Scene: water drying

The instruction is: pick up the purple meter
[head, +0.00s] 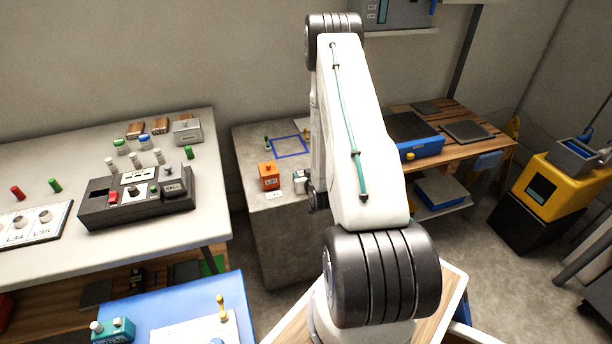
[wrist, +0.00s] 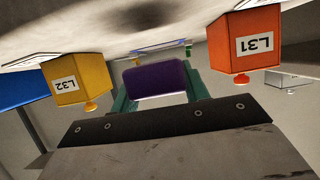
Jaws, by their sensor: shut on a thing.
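I cannot tell whether the meter touches the tabletop. In the head view my arm hides the meter and the fingers.
In the wrist view a yellow box labelled L32 (wrist: 80,80) is left of the meter, and an orange box labelled L31 (wrist: 244,45) is right. The orange box also shows in the head view (head: 269,177). A blue outlined square (head: 291,146) marks the tabletop behind it.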

